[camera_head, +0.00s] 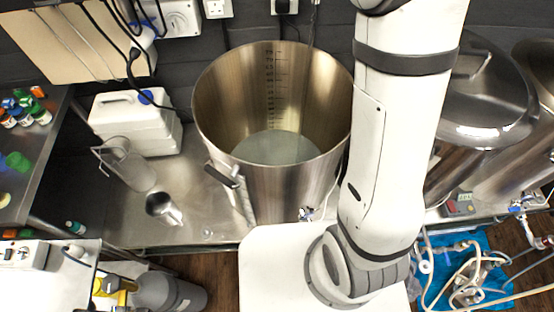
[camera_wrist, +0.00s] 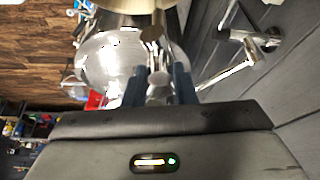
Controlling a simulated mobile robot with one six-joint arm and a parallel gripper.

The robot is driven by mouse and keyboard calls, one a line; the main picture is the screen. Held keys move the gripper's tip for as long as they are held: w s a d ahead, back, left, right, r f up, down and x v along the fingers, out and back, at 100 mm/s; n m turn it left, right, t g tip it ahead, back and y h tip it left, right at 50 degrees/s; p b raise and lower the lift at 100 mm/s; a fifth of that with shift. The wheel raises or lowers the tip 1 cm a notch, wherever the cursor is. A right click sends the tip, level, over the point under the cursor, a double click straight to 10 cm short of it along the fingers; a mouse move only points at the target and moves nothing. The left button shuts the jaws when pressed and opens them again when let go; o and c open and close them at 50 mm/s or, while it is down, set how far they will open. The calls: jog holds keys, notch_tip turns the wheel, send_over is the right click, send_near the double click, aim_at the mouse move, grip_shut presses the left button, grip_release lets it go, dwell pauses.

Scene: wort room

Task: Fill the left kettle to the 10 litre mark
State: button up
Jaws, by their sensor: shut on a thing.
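The left kettle (camera_head: 215,110) is a large open steel pot on the steel bench in the head view. Dark level marks run down its inner back wall, and a pale surface of liquid (camera_head: 275,147) lies low inside. The mark at its level is too small to read. My arm passes right of the kettle and leaves the top of the head view, so my gripper is hidden there. In the wrist view my gripper (camera_wrist: 160,88) has two dark blue fingers shut on a small rounded metal piece (camera_wrist: 157,88).
A lidded steel kettle (camera_head: 485,90) stands right of my arm. Hoses lie on a blue mat (camera_head: 480,265). A metal wall fitting (camera_wrist: 250,45) shows in the wrist view.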

dwell(0.4)
jog(key=shift+s+f+n+t+b, duration=0.15)
jog(key=shift+n+t+b, duration=0.15)
jog(key=shift+n+b, duration=0.35)
jog(key=shift+n+t, duration=0.4)
jog(key=shift+n, duration=0.65)
jog(key=shift+y, duration=0.3)
dwell(5.6)
